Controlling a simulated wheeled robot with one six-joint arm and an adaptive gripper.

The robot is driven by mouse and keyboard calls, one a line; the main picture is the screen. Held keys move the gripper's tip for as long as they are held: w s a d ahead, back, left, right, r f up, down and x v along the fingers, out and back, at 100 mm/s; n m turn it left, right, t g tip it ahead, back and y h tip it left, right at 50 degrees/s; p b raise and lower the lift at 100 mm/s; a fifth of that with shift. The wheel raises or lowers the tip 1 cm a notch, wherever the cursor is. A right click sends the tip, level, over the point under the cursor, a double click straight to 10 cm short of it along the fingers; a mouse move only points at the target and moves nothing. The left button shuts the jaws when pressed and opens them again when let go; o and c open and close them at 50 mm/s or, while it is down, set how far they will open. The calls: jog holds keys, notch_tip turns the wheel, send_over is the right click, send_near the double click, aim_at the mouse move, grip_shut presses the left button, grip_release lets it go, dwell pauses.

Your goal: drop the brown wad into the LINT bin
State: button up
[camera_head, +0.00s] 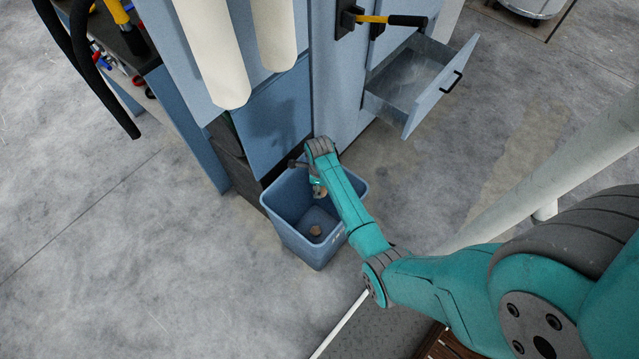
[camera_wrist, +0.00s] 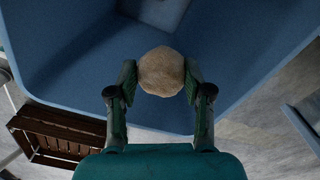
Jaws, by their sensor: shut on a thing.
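The brown wad (camera_wrist: 161,71), a pale tan roundish lump, is pinched between the two fingertips of my gripper (camera_wrist: 160,82) in the wrist view. In the head view my gripper (camera_head: 318,187) points down over the open blue bin (camera_head: 283,206), with a bit of the tan wad (camera_head: 321,193) showing below it. White marks on the bin's outer side are too small to read. The bin's blue walls (camera_wrist: 245,45) surround the wad in the wrist view. A small brown lump (camera_head: 315,231) lies on the bin's floor.
A blue cabinet (camera_head: 275,120) stands right behind the bin, with cream rolls (camera_head: 215,50) hanging above. An open drawer (camera_head: 430,90) juts out to the right. A wooden crate (camera_wrist: 55,138) is near the bin. The concrete floor left of the bin is clear.

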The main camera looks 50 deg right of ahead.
jog(key=o, duration=1)
notch_tip(320, 180, up, 12)
jog(key=shift+f, duration=0.1)
dwell(0.5)
